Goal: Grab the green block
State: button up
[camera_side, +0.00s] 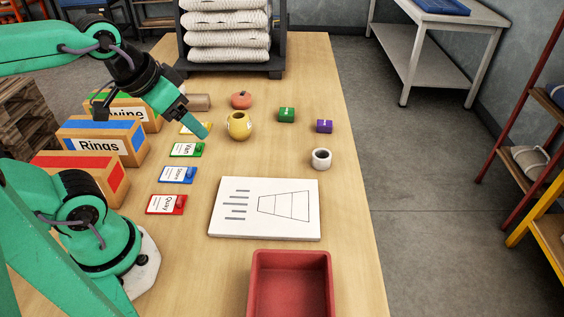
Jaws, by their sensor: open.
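My gripper (203,131) is at the left, above the table near the cards, pointing down and to the right. It is open and holds nothing that I can see. It is well apart from the green block, with the yellow pot (239,125) between them in the picture.
A reddish round object (241,100) lies behind the pot. A white roll (321,158) and a white board (264,209) are nearer, with a red tray (290,286) at the front. Labelled boxes (103,142) stand left. A rack of folded nets (228,72) stands at the back.

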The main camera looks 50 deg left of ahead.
jog(key=w+a+r+n+g, duration=0.15)
jog(key=w+r, duration=0.35)
jog(key=w, duration=0.7)
jog(key=n+g, duration=0.4)
jog(key=n, duration=0.3)
send_over(287, 112)
jog(key=shift+m, duration=0.25)
jog(key=f, duration=2)
jog(key=shift+s+d, duration=0.25)
jog(key=shift+s, duration=0.05)
jog(key=shift+w+a+f, duration=0.15)
jog(key=shift+a+f, duration=0.1)
jog(key=shift+f, duration=4.2)
jog(key=shift+w, duration=0.1)
jog(key=c, duration=1.1)
